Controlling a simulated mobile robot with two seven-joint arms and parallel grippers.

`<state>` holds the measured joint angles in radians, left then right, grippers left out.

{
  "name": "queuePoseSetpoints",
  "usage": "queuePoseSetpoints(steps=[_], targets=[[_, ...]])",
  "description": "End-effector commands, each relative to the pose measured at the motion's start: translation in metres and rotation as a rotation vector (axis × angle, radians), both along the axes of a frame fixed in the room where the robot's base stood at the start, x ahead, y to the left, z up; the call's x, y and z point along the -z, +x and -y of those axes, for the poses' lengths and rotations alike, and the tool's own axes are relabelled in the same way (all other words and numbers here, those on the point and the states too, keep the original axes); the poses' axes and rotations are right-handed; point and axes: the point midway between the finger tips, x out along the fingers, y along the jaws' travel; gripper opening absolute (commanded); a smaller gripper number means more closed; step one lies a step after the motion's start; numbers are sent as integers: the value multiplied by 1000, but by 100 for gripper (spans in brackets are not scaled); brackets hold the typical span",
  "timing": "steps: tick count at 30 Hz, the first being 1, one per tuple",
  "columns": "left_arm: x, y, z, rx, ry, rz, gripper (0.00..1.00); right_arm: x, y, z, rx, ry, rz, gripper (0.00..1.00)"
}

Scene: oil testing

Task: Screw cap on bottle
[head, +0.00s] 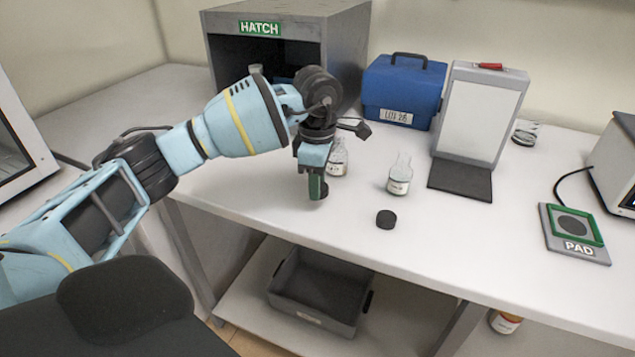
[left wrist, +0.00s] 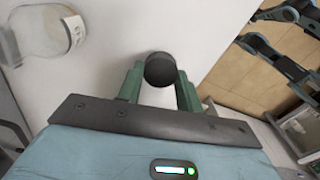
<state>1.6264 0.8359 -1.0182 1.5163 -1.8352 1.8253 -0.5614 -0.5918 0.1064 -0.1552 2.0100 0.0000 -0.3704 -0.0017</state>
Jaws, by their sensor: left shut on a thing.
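My left gripper (head: 318,188) points down above the bench near its front edge. In the left wrist view its fingers (left wrist: 160,85) are shut on a round black cap (left wrist: 160,69). A small clear bottle with a white label (head: 337,160) stands just behind and right of the gripper, partly hidden by it. A second clear bottle (head: 399,176) stands upright further right, with no cap visible on it. Another black cap (head: 386,219) lies on the bench in front of that bottle. A clear labelled bottle (left wrist: 45,35) shows at the wrist view's upper left.
The grey hatch box (head: 290,50), blue case (head: 402,92) and upright white panel (head: 481,112) stand along the back. A pad (head: 574,233) lies at the right. A grey bin (head: 322,290) sits on the lower shelf. The bench front centre is mostly clear.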

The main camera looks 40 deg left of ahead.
Motion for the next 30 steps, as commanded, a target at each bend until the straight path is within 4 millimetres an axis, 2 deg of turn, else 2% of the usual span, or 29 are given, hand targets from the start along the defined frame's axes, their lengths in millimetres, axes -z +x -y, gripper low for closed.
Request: queuePoseSetpoints(steps=[9,15,22,30], targets=[[-7,-57,41,5,1,2,15,2,-2,0,0,1,-4,36],[-10,-88,64,3,0,1,15,4,-2,0,0,0,-6,36],[-13,-109,79,0,0,2,15,5,-3,0,0,0,-7,36],[-14,-114,82,-2,0,1,15,5,-2,0,0,0,-6,36]])
